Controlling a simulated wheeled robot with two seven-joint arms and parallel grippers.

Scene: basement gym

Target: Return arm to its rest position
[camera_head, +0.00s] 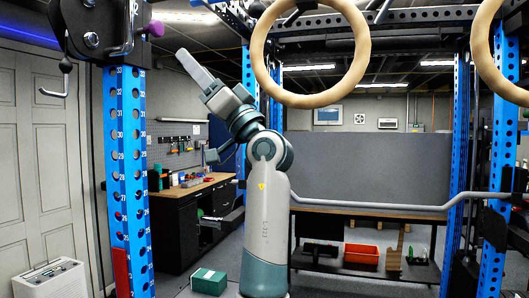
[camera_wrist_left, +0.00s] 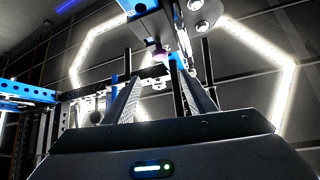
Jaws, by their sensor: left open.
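My left arm (camera_head: 265,205) rises through the middle of the head view, with its forearm bent up and to the left. My left gripper (camera_head: 190,65) points up and left in the air, near a blue rack post. From this side its fingers overlap. In the left wrist view the two fingers of the left gripper (camera_wrist_left: 162,95) stand apart, with nothing held between them. The wrist camera looks up toward the ceiling. My right gripper is in neither view.
A blue perforated post (camera_head: 128,180) stands left of the arm. Wooden gym rings (camera_head: 263,62) hang close to the raised wrist. A grey bar (camera_head: 400,206) crosses at right. Behind are a workbench (camera_head: 205,183), a low table with a red bin (camera_head: 361,253), and a green box (camera_head: 209,281).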

